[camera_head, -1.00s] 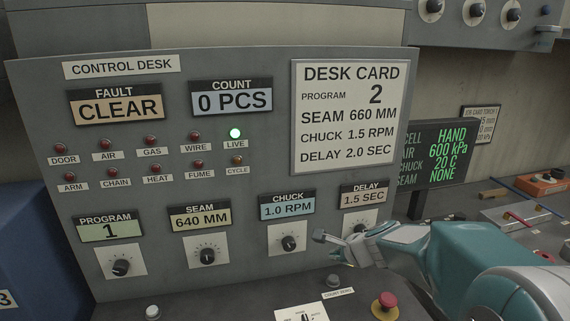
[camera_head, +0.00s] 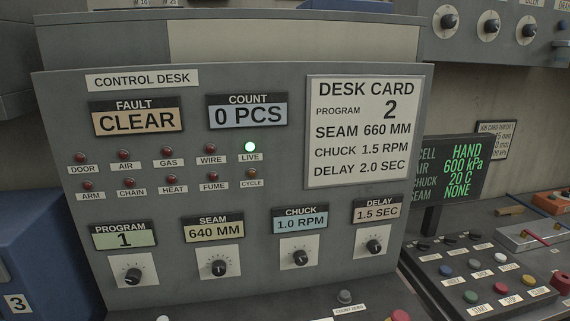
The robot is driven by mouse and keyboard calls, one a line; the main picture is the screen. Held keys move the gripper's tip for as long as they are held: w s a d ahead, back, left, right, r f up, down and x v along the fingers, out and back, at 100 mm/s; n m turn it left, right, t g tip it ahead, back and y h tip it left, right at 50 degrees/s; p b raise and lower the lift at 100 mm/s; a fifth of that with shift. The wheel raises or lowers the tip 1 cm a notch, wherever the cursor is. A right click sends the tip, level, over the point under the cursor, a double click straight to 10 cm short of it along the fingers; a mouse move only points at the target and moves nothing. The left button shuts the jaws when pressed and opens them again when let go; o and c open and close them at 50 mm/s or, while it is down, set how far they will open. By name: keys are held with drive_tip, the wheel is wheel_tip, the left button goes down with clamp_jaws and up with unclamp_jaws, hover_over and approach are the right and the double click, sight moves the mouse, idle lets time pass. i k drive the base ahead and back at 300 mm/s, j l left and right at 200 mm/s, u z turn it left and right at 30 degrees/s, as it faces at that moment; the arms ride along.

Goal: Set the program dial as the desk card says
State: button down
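The program dial (camera_head: 133,276) is a black knob on a white plate at the lower left of the grey control desk (camera_head: 180,185). The program display (camera_head: 124,240) above it reads 1. The desk card (camera_head: 363,130), at the panel's upper right, reads program 2, seam 660 mm, chuck 1.5 rpm, delay 2.0 sec. The seam dial (camera_head: 219,268) shows 640 mm, the chuck dial (camera_head: 299,258) 1.0 rpm and the delay dial (camera_head: 374,247) 1.5 sec. My gripper is out of view.
A button box (camera_head: 480,280) and a status screen (camera_head: 452,168) stand at the right. A blue cabinet (camera_head: 40,250) is at the left. A red button (camera_head: 399,315) shows at the bottom edge.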

sight(133, 277)
drive_tip(key=k+u, duration=0.15)
drive_tip(key=u, duration=0.3)
drive_tip(key=k+u, duration=0.1)
drive_tip(key=u, duration=0.35)
drive_tip(key=k+u, duration=0.15)
drive_tip(key=u, duration=0.35)
drive_tip(key=z, duration=1.55)
drive_tip(key=k+j, duration=0.1)
drive_tip(key=j, duration=0.4)
drive_tip(key=k+j, duration=0.1)
drive_tip(key=j, duration=0.35)
drive_tip(key=k+j, duration=0.15)
drive_tip(key=j, duration=0.35)
drive_tip(key=k+j, duration=0.1)
drive_tip(key=j, duration=0.35)
